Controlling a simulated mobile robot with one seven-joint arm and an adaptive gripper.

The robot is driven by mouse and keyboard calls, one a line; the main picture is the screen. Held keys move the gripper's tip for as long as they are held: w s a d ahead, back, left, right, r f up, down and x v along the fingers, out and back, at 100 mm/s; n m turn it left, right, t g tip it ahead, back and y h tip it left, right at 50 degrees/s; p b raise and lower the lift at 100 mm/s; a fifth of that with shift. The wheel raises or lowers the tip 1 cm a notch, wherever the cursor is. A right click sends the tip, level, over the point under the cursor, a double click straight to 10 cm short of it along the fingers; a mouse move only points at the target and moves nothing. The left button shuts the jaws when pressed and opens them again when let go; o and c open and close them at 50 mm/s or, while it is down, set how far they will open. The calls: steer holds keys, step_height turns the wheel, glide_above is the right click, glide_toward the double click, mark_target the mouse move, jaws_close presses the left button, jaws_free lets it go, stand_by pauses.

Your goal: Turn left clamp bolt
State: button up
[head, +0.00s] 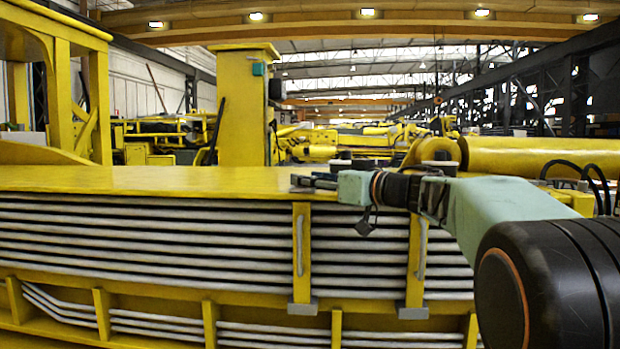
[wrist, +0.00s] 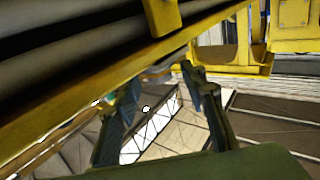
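The left clamp (head: 301,250) is a vertical yellow bar with a grey handle, across the stacked grey pipes on the boom side. A grey block (head: 302,309) sits at its lower end. I cannot make out the clamp's bolt for certain. My gripper (head: 303,182) is at the top of this clamp, level with the boom's upper edge, pointing left. In the wrist view, my gripper (wrist: 159,80) has its two dark fingers spread apart with nothing between them. A yellow bar with a grey end (wrist: 164,16) shows above the fingers; I cannot tell which clamp it belongs to.
The right clamp (head: 416,262) stands to the right, below my arm. The boom's flat yellow top (head: 150,180) is clear to the left. A yellow post (head: 242,105) and a large yellow cylinder (head: 545,157) stand behind. Grey pipes (wrist: 70,45) run close beside the fingers.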

steer(key=shift+w+a, duration=0.15)
steer(key=shift+a, duration=0.05)
jaws_close()
stand_by(0.3)
